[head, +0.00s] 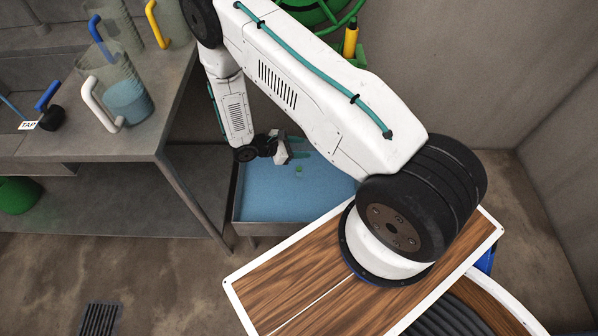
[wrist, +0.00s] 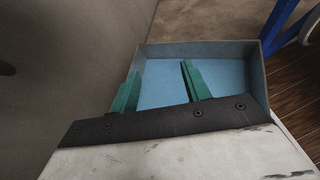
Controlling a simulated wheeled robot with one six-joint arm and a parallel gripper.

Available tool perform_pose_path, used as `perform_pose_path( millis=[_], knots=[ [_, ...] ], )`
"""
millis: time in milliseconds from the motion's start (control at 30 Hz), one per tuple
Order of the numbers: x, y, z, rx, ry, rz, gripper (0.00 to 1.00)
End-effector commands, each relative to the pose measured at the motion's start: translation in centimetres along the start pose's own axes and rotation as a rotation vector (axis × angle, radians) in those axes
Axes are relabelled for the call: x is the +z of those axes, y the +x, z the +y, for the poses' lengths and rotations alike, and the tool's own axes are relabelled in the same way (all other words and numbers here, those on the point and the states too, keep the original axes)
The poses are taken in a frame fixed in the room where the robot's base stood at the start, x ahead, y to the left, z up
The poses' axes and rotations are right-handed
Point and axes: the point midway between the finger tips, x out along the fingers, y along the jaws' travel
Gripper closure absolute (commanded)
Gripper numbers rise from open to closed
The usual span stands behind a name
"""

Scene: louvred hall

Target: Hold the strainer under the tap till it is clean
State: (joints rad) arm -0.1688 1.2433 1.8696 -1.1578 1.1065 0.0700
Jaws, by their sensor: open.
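My gripper (head: 301,147) is over the blue-filled basin (head: 240,205), its green fingers spread apart with nothing between them. In the wrist view the gripper (wrist: 160,70) points at the basin's blue surface, which looks bare there. A tag reading TAP (head: 28,125) is at the far left on the grey counter, well away from my gripper. Beside it is a small black round thing with a blue handle (head: 47,97); I cannot tell whether this is the tap or the strainer. I cannot make out a strainer for sure in either view.
Clear jugs stand on the counter (head: 150,143), one white-handled with blue liquid (head: 130,103). A small green spot (head: 299,170) shows on the basin's blue. A green bucket (head: 18,195) sits under the counter. A wooden board (head: 300,295) lies in front; walls close the right.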

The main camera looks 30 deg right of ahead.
Motion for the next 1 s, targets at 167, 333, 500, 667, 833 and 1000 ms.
perform_pose_path(
  millis=[167,333,500,667,833,1000],
  knots=[
    [-7.1,4.3,-1.1,0.128,-0.156,0.001,0.53],
    [-13.9,7.8,-2.1,0.272,-0.297,0.033,0.53],
    [-20.0,9.3,-1.5,0.443,-0.412,0.095,0.53],
    [-22.5,8.2,0.7,0.556,-0.447,0.143,0.53],
    [-23.1,8.3,1.6,0.583,-0.452,0.161,0.53],
    [-23.6,9.8,2.4,0.58,-0.45,0.161,0.53]
  ],
)
